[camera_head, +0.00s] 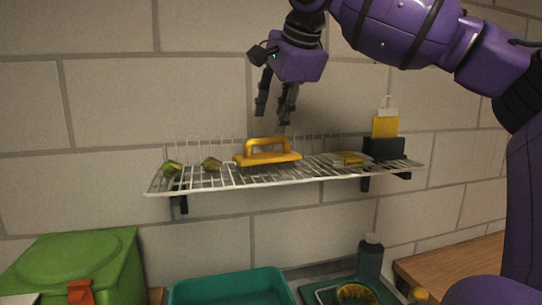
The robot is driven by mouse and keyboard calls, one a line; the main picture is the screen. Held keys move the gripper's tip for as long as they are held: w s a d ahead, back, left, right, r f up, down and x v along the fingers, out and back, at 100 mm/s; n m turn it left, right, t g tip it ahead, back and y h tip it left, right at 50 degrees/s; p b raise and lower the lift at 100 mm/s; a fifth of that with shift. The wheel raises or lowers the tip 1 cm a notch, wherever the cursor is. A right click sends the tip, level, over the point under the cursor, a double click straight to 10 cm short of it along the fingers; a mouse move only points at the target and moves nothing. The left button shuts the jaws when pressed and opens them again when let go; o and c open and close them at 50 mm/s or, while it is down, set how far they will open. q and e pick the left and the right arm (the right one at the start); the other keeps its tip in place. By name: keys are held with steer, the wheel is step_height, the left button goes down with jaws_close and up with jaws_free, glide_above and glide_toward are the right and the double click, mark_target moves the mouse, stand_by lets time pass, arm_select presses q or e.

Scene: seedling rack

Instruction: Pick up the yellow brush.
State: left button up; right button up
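The yellow brush (267,157) lies on the white wire shelf (210,181), near its middle, with its arched handle upward. My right gripper (273,118) hangs just above the brush, its fingers pointing down. The fingers are apart with a gap between them, and nothing is held. The fingertips look to be clear of the handle. My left gripper is not in view.
Flat yellow packets (347,158) and a yellow bottle (385,125) in a black holder are to the right. Below are a green bin (75,262), a teal tray (230,285) and a dark bottle (370,260).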

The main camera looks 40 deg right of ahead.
mark_target(270, 139)
steer(key=x, duration=0.2)
steer(key=shift+w+d+f, duration=0.2)
steer(key=shift+w+f, duration=0.05)
steer(key=x, duration=0.5)
steer(key=shift+w+d+r, duration=0.1)
steer(key=shift+w+d, duration=0.05)
steer(key=shift+d, duration=0.1)
jaws_close()
